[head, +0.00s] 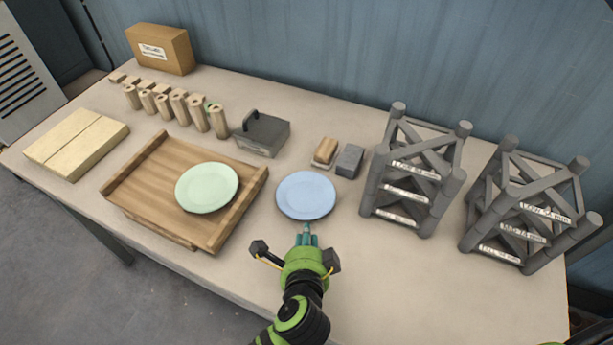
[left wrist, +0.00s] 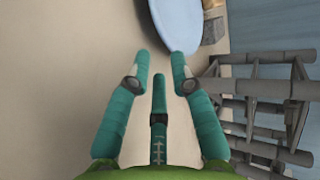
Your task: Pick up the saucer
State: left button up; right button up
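A round light blue dish (head: 306,195) lies flat on the table near the middle. A round pale green dish (head: 207,188) lies on the wooden tray (head: 150,162) to its left. The two look alike in shape, so I cannot tell which one is called the saucer. My left gripper (head: 306,236) is just in front of the blue dish, pointing at its near edge. My right gripper is not in view.
Two grey racks (head: 413,175) (head: 525,215) with labels stand at the right. Behind the blue dish are a small sponge-like block (head: 325,151), a grey block (head: 349,161) and a dark handled box (head: 262,135). Several wooden cylinders (head: 180,107) stand at the back left. The table's front right is clear.

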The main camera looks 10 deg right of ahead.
aim_at(308, 219)
pick_arm(q)
jog(key=shift+w+d+f, duration=0.1)
jog(key=shift+w+f, duration=0.05)
jog(key=shift+w, duration=0.4)
jog(key=shift+w+d+f, duration=0.1)
jog(key=shift+w, duration=0.25)
jog(key=shift+p+x, duration=0.45)
jog(key=shift+x, duration=0.4)
jog(key=x, duration=0.2)
jog(key=shift+w+f, duration=0.15)
jog(key=shift+w, duration=0.1)
jog(key=shift+w+d+f, duration=0.1)
jog(key=shift+w+f, duration=0.1)
jog(key=shift+w, duration=0.1)
jog(key=shift+w+f, duration=0.1)
grip_shut()
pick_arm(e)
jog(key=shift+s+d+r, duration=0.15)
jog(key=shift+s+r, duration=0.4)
